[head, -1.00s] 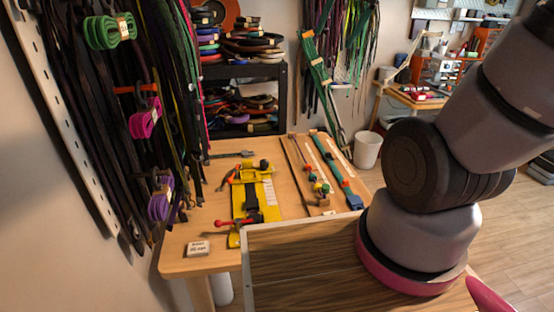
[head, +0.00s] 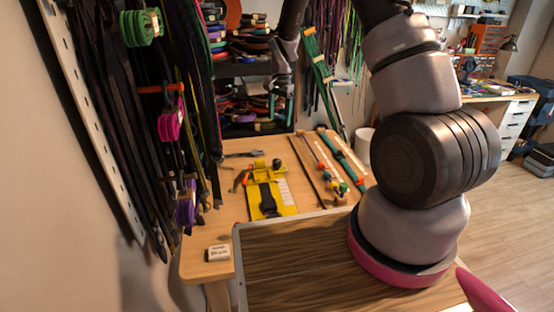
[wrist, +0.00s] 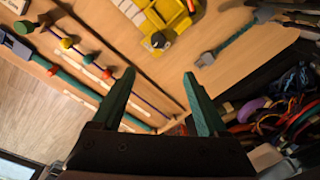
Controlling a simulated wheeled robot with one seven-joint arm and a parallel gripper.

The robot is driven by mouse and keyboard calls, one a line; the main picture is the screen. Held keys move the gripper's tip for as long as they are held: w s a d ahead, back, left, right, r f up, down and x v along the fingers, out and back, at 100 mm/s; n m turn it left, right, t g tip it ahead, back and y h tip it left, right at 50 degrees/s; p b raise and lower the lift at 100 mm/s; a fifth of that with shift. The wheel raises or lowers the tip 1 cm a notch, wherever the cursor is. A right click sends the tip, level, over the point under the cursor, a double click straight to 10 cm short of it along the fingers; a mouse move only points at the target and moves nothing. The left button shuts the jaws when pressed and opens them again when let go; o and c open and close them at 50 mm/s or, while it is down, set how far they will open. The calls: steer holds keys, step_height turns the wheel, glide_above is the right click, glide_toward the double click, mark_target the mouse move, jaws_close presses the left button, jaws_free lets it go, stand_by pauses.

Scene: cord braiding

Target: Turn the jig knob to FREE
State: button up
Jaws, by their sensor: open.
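The yellow jig (head: 285,194) lies on the wooden workbench, with a black strip on its body and a white scale on its right side. A black round knob (head: 277,163) sits at its far end. It also shows in the wrist view as a dark knob (wrist: 158,40) at the jig's edge. No FREE marking is readable. My gripper (head: 281,112) hangs above the back of the bench, fingers pointing down. In the wrist view its green fingers are spread and empty (wrist: 158,76), with the knob beyond their tips, apart from them.
A wood-grain surface (head: 290,262) fills the foreground. Straps hang at the left, and a dark shelf of coiled cords (head: 250,68) stands behind. Rods with coloured beads (head: 338,184) lie right of the jig. A small white labelled block (head: 218,253) sits at the front left.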

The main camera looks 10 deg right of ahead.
glide_above(277, 160)
step_height(277, 160, down, 8)
steer(key=shift+g, duration=0.4)
step_height(277, 160, down, 11)
steer(key=shift+s+r, duration=0.1)
jaws_close()
